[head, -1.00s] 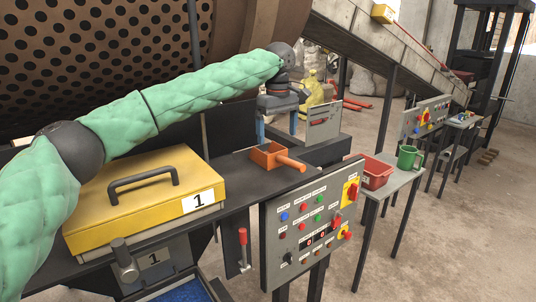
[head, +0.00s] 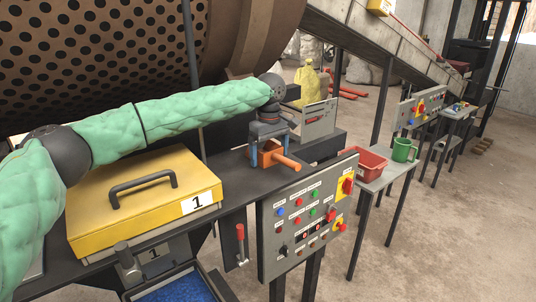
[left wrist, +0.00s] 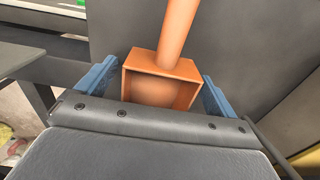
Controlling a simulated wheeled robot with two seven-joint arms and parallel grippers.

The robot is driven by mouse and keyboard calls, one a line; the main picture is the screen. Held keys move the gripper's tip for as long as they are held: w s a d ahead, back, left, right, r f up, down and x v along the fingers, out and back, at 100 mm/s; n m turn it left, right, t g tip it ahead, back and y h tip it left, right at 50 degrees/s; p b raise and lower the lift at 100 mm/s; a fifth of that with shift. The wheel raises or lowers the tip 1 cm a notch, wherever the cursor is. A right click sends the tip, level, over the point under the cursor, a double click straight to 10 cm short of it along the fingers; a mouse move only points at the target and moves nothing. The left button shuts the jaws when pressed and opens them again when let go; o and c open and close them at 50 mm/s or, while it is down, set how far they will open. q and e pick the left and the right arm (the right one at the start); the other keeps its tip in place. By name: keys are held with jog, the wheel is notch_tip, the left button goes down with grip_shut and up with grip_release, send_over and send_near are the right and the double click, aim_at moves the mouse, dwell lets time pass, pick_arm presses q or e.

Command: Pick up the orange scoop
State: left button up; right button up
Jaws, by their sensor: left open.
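The orange scoop (head: 267,156) lies on the dark bench ledge, with its round handle pointing right and toward the front. My left gripper (head: 269,143) is directly over the scoop's box, pointing down, and hides part of it. In the left wrist view the scoop (left wrist: 163,67) shows its open box between the two blue fingers of my left gripper (left wrist: 157,95), with the handle toward the top. The gripper is open, one finger on each side of the box. Whether the fingers touch it, I cannot tell. My right gripper is not in view.
A yellow lid marked 1 (head: 135,205) sits left of the scoop. A button panel (head: 304,217) stands in front of the ledge. A red bin (head: 366,165) and green mug (head: 403,150) stand on a side table at right. The perforated drum (head: 90,55) is behind.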

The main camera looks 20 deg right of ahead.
pick_arm(q)
jog(key=shift+f, duration=0.1)
jog(key=c, duration=1.1)
jog(key=shift+c, duration=0.2)
